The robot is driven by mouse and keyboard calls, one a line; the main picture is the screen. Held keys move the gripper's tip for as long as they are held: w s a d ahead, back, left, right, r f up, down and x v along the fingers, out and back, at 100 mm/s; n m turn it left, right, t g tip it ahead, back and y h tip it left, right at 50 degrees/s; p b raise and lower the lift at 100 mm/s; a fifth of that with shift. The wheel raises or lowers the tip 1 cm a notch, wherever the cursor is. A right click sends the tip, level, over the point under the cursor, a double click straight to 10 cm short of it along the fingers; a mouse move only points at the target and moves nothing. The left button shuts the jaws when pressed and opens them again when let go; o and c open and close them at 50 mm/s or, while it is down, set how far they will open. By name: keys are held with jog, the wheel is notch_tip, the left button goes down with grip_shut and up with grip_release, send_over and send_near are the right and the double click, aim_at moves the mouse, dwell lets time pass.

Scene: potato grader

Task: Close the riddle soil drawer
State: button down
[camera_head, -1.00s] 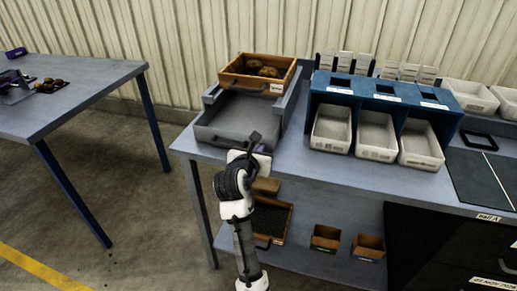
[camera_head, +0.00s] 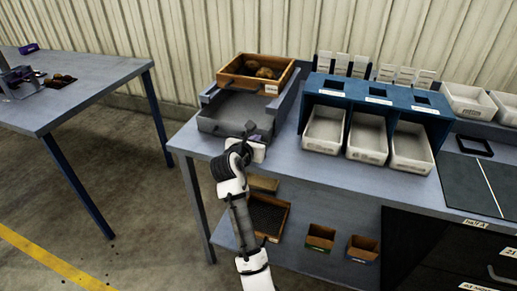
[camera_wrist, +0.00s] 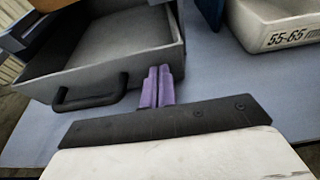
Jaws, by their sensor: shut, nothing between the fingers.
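The grey soil drawer (camera_head: 235,118) sticks out toward the front from under the riddle stand on the workbench. It is partly open and its visible inside looks empty. In the wrist view the drawer (camera_wrist: 110,50) shows its front wall and a black bar handle (camera_wrist: 90,95). My gripper (camera_head: 257,141) is at the drawer's front right. In the wrist view its purple fingers (camera_wrist: 158,75) are shut and empty, beside the handle's right end and in front of the front wall's right part. I cannot tell whether they touch it.
A wooden box (camera_head: 257,72) with potatoes sits above the drawer. A blue rack (camera_head: 375,95) with white bins (camera_head: 323,135) stands to the right. Below are a shelf with a mesh-bottomed tray (camera_head: 268,215) and small boxes (camera_head: 320,238). Another table (camera_head: 90,85) is at left.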

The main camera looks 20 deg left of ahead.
jog(key=w+p, duration=0.1)
jog(key=w, duration=0.5)
jog(key=shift+w+r, duration=0.1)
jog(key=shift+w, duration=0.3)
jog(key=shift+w+d, duration=0.1)
jog(key=shift+w, duration=0.1)
jog(key=shift+d+r, duration=0.1)
jog(key=shift+r, duration=0.1)
jog(key=shift+r, duration=0.1)
jog(key=shift+p, duration=0.45)
